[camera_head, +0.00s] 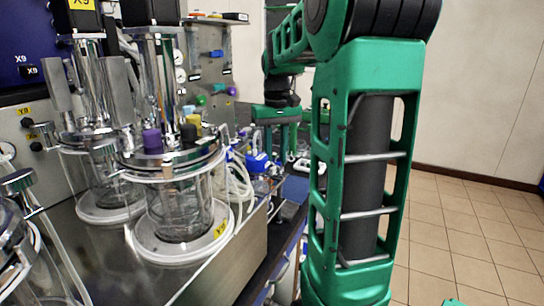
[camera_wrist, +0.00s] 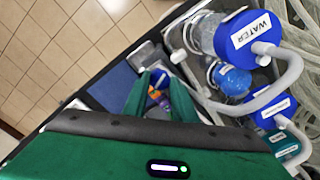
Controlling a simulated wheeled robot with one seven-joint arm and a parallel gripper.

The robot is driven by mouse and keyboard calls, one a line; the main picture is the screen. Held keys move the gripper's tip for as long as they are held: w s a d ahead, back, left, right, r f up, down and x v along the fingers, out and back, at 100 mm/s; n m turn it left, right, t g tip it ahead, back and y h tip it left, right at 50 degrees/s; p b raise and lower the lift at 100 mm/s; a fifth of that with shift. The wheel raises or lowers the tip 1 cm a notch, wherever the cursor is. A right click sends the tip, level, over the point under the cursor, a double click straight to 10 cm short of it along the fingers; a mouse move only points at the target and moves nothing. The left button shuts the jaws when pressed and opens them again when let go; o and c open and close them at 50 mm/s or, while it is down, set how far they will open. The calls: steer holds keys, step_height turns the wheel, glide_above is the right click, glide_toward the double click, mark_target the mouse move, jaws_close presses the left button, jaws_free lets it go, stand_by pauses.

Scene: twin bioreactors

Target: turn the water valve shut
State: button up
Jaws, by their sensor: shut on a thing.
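My gripper (camera_wrist: 158,84) shows in the wrist view with its two green fingers on either side of a small blue, purple and orange thing (camera_wrist: 158,98). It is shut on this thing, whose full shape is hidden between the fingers. Coloured handles sit on the grey panel: a blue one (camera_head: 216,53), a green one (camera_head: 201,100) and a purple one (camera_head: 232,91). None has a readable label, so I cannot tell which is the water valve.
A blue-capped bottle labelled WATER (camera_wrist: 252,34) stands right of my gripper, with other blue-capped bottles and pale tubes. Two glass bioreactor vessels stand at the left, the nearer one (camera_head: 180,208) on a white base. Tiled floor (camera_head: 470,225) is open at the right.

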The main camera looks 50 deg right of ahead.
mark_target(275, 160)
steer(key=shift+m, duration=2.3)
steer(key=shift+a, duration=0.1)
steer(key=o, duration=1)
steer(key=shift+o, duration=0.2)
step_height(275, 160, up, 11)
steer(key=shift+f, duration=0.1)
